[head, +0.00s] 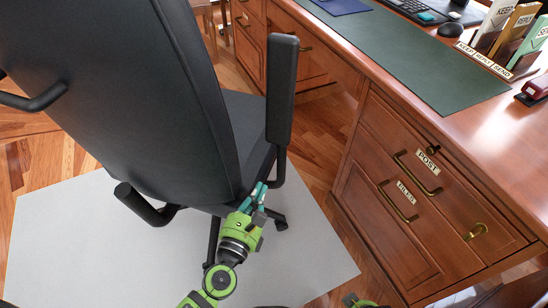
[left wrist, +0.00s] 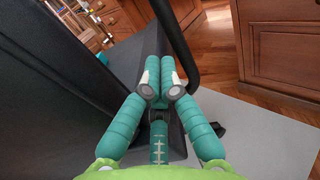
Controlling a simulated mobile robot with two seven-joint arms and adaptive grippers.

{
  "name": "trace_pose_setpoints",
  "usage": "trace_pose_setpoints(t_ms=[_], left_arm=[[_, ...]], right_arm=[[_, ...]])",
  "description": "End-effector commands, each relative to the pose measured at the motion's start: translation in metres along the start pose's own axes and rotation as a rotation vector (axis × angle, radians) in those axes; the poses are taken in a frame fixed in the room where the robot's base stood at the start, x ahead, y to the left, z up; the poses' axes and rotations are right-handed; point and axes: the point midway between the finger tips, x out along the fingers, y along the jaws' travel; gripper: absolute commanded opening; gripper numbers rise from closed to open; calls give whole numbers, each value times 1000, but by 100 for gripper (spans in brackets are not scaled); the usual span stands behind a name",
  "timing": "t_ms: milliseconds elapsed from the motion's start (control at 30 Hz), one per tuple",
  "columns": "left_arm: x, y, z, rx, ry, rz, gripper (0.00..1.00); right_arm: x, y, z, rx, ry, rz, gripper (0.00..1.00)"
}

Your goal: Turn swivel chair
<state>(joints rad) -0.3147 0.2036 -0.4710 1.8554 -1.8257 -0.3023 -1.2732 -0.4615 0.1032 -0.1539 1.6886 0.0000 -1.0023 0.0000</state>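The swivel chair, with a dark grey backrest (head: 115,85) toward me and black armrests, stands at the left of the head view. Its right armrest (head: 282,85) rises upright near the desk. My left gripper (head: 258,195) is low beside the seat's edge, just below that armrest. In the left wrist view the teal fingertips (left wrist: 160,75) are close together with nothing visible between them. A black armrest bar (left wrist: 176,35) passes right beside the fingers; I cannot tell whether they touch it. My right gripper is not in view; only a green part of mine shows at the bottom edge.
The chair stands on a light grey floor mat (head: 310,255). The mat between chair and desk is clear.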

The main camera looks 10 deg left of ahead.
Motion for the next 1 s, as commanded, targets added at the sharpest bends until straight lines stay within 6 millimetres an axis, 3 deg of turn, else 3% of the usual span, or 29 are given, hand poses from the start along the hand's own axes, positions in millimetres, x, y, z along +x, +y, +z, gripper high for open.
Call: trace_pose_setpoints(t_ms=[200, 433, 600, 1000], left_arm=[[50, 0, 1, -1, -2, 1, 0], [87, 0, 0, -1, -1, 0, 0], [99, 0, 0, -1, 1, -1, 0], [102, 0, 0, -1, 0, 0, 0]], right_arm=[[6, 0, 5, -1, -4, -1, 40], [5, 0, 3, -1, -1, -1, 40], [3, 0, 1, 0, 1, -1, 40], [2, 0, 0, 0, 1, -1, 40]])
